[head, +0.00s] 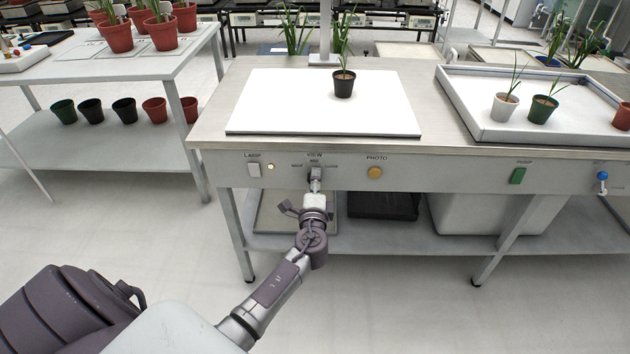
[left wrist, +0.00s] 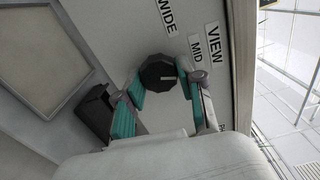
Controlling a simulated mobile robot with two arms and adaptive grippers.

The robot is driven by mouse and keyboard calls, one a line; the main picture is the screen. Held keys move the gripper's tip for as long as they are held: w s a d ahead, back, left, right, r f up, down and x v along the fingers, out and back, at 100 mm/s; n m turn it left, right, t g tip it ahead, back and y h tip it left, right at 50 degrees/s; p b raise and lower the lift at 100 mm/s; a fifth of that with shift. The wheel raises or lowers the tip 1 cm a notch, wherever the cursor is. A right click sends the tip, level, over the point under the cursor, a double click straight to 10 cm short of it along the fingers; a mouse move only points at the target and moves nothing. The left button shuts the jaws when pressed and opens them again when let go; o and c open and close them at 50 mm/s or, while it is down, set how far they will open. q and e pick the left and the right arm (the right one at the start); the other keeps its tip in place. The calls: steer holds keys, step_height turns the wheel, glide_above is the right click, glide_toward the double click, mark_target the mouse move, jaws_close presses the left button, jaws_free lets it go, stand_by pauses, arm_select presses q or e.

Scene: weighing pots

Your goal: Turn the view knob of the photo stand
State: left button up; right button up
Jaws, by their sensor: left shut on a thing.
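The view knob (left wrist: 157,73) is a dark, many-sided knob on the front panel of the photo stand (head: 215,138). In the left wrist view it has a small pale mark near one edge, and the labels VIEW, MID and WIDE are readable beside it. My left gripper (head: 315,185) reaches up to the panel below the VIEW label. In the left wrist view the fingers of my left gripper (left wrist: 161,86) stand on both sides of the knob, shut on it. In the head view the gripper covers most of the knob. My right gripper is not in view.
A lamp switch (head: 254,170) with a lit light (head: 270,167) is left of the knob, and an orange photo button (head: 375,173) is right. A black potted plant (head: 344,86) stands on the white board (head: 270,105). A green switch (head: 518,176) is further right.

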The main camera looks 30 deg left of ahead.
arm_select(q)
steer(key=shift+f+m+p, duration=0.2)
steer(key=shift+m+p, duration=1.1)
steer(key=shift+m, duration=2.9)
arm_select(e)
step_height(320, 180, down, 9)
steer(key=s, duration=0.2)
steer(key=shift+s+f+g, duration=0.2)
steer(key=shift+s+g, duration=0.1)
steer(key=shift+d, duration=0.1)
arm_select(q)
steer(key=o, duration=1.1)
steer(key=shift+o, duration=0.2)
steer(key=shift+s, duration=0.1)
steer(key=v, duration=1.2)
